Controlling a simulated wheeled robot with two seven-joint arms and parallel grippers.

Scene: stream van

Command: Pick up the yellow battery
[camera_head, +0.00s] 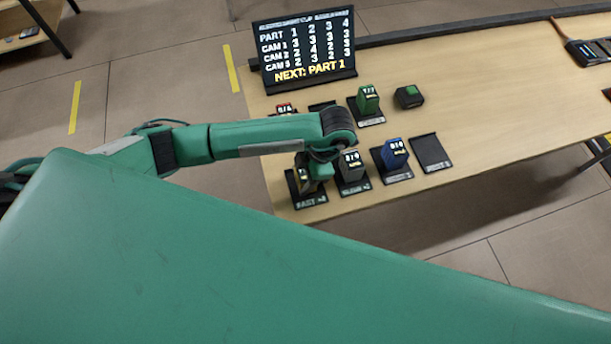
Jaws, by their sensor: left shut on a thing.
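My left gripper (314,175) points down over the front left dark stand (309,203) at the table's left end. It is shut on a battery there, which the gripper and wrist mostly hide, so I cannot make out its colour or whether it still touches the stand. No plainly yellow battery shows. A grey battery (352,167) stands close to the right of the gripper, on its own stand. My right gripper is not in view.
A blue battery (395,154), an empty stand (431,153), a green battery (368,99) and a small black box with a green top (409,97) are nearby. A red-topped item (285,108) is partly behind my arm. A screen (305,48) stands at the back. The table's right part is mostly clear.

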